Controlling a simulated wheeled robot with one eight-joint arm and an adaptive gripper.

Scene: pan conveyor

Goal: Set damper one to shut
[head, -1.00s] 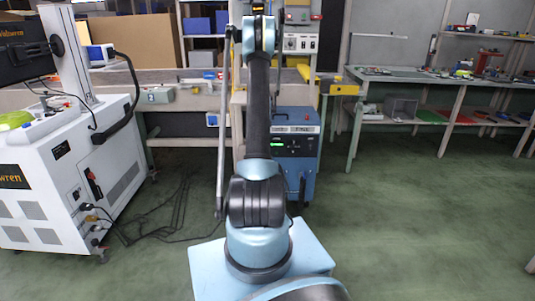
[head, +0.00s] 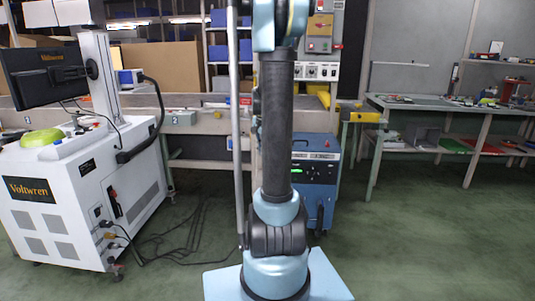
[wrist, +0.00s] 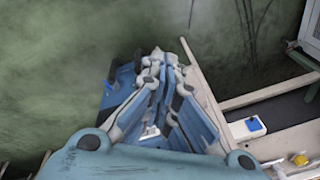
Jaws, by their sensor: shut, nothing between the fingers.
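My gripper (wrist: 155,68) shows in the wrist view, its fingers drawn together and empty above the green floor, with a wooden rail to its right. In the head view my arm rises through the middle and its upper end leaves the top of the picture, so the gripper is hidden there. No damper clearly marked one can be made out. A grey box marked 2 (head: 178,118) sits on the front of the long bench. A blue piece on a pale plate (wrist: 255,124) and a yellow knob (wrist: 299,159) lie right of the gripper in the wrist view.
A white Voltwren cart (head: 75,205) with a monitor stands at the left, cables trailing on the floor. A blue cabinet (head: 318,185) stands behind my arm. A yellow fitting (head: 363,116) is at the bench's right end. Floor at the right is open before a workbench (head: 440,103).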

